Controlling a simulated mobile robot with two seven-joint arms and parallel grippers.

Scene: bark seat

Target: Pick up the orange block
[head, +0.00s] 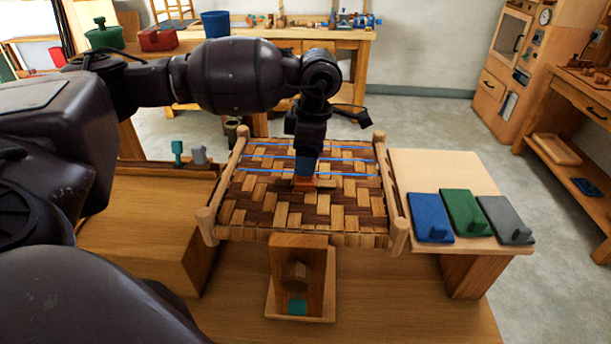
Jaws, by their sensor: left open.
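The orange block (304,184) is small and sits on the woven bark seat (340,213), near its middle. My left gripper (306,168) points straight down just above the block, over the seat. Its fingers are open, and its tip hides the upper part of the block. I cannot tell whether the fingers touch it. My right gripper is not in view.
Blue strands cross the back of the seat. Blue (429,215), green (465,211) and grey (505,219) handled plates lie on the side board at right. A wooden stand (299,277) is in front of the seat. A teal peg (178,150) stands at left.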

